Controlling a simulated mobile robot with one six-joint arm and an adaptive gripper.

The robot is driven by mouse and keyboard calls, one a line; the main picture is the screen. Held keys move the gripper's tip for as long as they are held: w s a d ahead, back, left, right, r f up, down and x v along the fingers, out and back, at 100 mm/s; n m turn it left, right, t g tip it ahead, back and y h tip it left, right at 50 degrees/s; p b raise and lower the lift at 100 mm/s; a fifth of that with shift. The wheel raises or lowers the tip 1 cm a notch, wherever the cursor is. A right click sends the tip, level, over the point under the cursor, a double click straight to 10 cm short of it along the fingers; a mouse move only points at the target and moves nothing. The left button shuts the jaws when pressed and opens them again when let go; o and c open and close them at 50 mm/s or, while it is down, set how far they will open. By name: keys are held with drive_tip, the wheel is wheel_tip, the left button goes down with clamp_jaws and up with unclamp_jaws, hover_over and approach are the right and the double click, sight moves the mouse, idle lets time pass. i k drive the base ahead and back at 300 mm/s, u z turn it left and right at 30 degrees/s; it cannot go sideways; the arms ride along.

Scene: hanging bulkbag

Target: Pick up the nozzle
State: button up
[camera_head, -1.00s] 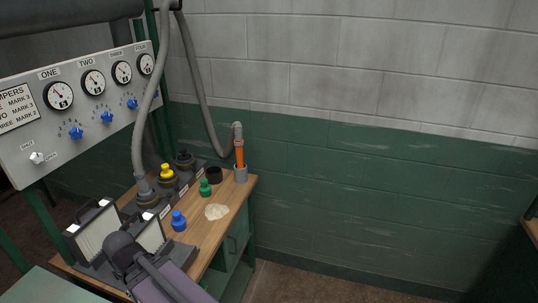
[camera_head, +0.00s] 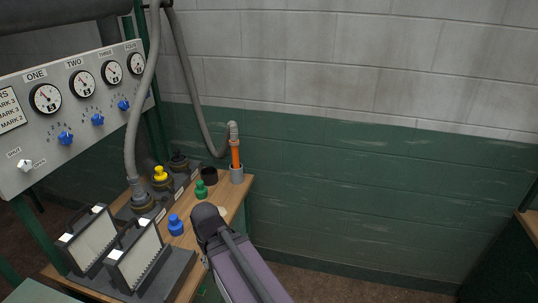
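The nozzle (camera_head: 235,153) is an orange piece on the end of a grey hose. It stands upright in a grey cup (camera_head: 237,175) at the far right corner of the wooden bench (camera_head: 233,191). The hose bends over its top and its lower end is hidden in the cup. My arm, with a purple-grey link and a dark rounded joint, reaches over the front right of the bench, nearer than the nozzle and apart from it. My gripper cannot be made out in this view.
A blue fitting (camera_head: 176,225), a green fitting (camera_head: 201,190) and a black cup (camera_head: 209,176) stand on the bench. A yellow-topped fitting (camera_head: 160,174) is behind. A dark double-framed stand (camera_head: 180,276) fills the front. A gauge panel (camera_head: 60,155) rises at left. Right of the bench is open floor.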

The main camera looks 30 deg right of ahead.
sight(234, 149)
drive_tip(key=z, duration=0.65)
drive_tip(key=k, duration=1)
drive_tip(key=u, duration=0.1)
drive_tip(key=i, duration=0.95)
drive_tip(key=z, duration=0.05)
